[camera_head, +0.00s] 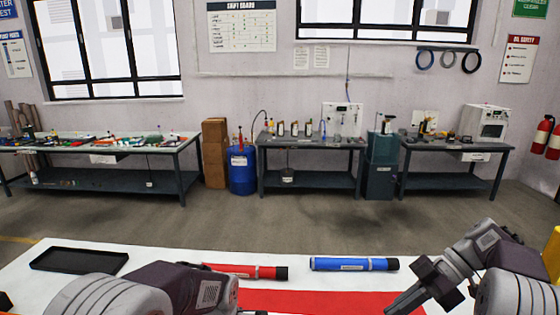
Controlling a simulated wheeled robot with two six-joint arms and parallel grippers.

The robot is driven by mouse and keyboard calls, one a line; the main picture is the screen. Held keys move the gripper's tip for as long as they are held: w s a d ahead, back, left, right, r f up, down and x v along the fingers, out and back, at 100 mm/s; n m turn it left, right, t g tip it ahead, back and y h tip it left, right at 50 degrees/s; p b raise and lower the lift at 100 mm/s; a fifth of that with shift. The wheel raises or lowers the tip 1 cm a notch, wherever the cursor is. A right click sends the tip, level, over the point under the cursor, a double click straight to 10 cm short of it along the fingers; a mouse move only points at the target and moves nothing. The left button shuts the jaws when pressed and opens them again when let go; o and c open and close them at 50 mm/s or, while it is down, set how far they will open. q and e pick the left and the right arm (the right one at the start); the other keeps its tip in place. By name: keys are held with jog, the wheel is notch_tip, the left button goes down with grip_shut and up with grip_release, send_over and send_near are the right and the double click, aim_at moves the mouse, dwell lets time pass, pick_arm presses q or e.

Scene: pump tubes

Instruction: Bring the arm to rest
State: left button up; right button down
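A red pump tube (246,272) with a black end lies on the white table, its left part hidden behind my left arm. A blue pump tube (350,264) with black ends lies to its right, near the table's back edge. My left arm comes in at the lower left, and its gripper is not visible. My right gripper (392,309) is at the bottom right, pointing down and left, to the right of and nearer than the blue tube, apart from it. Its fingertips run toward the bottom edge of the picture, and I cannot tell whether they are parted.
A black tray (80,261) sits at the table's left. A red mat (300,303) lies in front of the tubes. Part of something yellow (553,245) shows at the right edge. Workbenches stand along the far wall, beyond open floor.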

jog(key=s+a+f+g+h, duration=0.1)
jog(key=s+a+f+h, duration=0.1)
jog(key=s+a, duration=0.4)
jog(key=s+a+f+g+h, duration=0.1)
jog(key=s+a+f+h, duration=0.2)
jog(key=a, duration=0.4)
jog(key=s+d+f+m+t+h, duration=0.25)
jog(key=s+f+m, duration=0.35)
jog(key=f+m, duration=0.3)
pick_arm(q)
jog(key=s+a+f+m+t, duration=0.1)
jog(key=s+a+m, duration=0.5)
jog(key=m, duration=1)
jog(key=s, duration=0.3)
jog(key=shift+a, duration=0.3)
pick_arm(e)
jog(key=w+m, duration=0.1)
jog(key=m, duration=0.2)
jog(key=w+d+m+t+h, duration=0.1)
jog(key=m, duration=0.1)
jog(key=w+d+f+m+t, duration=0.1)
jog(key=w+m, duration=0.1)
jog(key=m, duration=0.1)
jog(key=shift+d+m+h, duration=0.2)
jog(key=shift+m+h, duration=0.1)
jog(key=shift+h, duration=0.05)
